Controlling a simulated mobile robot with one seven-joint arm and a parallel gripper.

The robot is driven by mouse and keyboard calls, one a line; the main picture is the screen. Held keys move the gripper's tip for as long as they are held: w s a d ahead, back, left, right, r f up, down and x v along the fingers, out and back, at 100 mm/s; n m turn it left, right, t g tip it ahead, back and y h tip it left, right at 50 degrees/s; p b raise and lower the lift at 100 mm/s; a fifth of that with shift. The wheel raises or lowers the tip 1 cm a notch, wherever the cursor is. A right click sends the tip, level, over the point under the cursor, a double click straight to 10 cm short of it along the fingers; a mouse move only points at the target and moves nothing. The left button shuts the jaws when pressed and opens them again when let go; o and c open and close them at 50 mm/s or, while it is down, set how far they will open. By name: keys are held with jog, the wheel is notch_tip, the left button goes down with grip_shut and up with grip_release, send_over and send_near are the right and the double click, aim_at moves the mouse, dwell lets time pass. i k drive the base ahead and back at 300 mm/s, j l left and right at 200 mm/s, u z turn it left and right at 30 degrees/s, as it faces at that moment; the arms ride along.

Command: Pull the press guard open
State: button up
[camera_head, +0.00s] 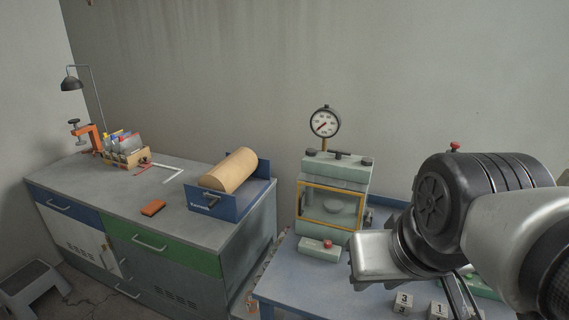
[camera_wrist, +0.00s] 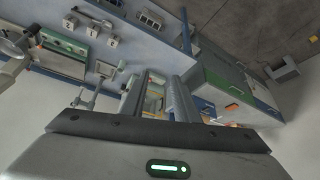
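The press (camera_head: 338,172) is a pale green machine with a round dial gauge (camera_head: 325,122) on top. Its guard (camera_head: 318,222), a yellow-framed clear panel, lies across the front, and looks shut. A round plate shows behind the panel. My gripper (camera_head: 462,298) hangs to the right of the press and nearer the camera, its fingers partly cut off by the bottom edge. In the wrist view my gripper (camera_wrist: 158,85) has its fingers apart, with yellow parts seen between them, probably the press. Nothing appears held. It is clear of the guard in the head view.
Left, a grey bench (camera_head: 125,190) carries a blue cradle with a wooden roll (camera_head: 232,168). Another green box lies right, beneath my arm.

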aim_at(300, 212)
jog(key=i+j, duration=0.2)
jog(key=i+j+z, duration=0.15)
jog(key=j, duration=0.25)
jog(key=i+j, duration=0.2)
jog(key=j, duration=0.15)
jog(key=i+j+z, duration=0.15)
jog(key=j, duration=0.15)
jog(key=i+j, duration=0.15)
jog(key=j, duration=0.2)
jog(key=z, duration=0.05)
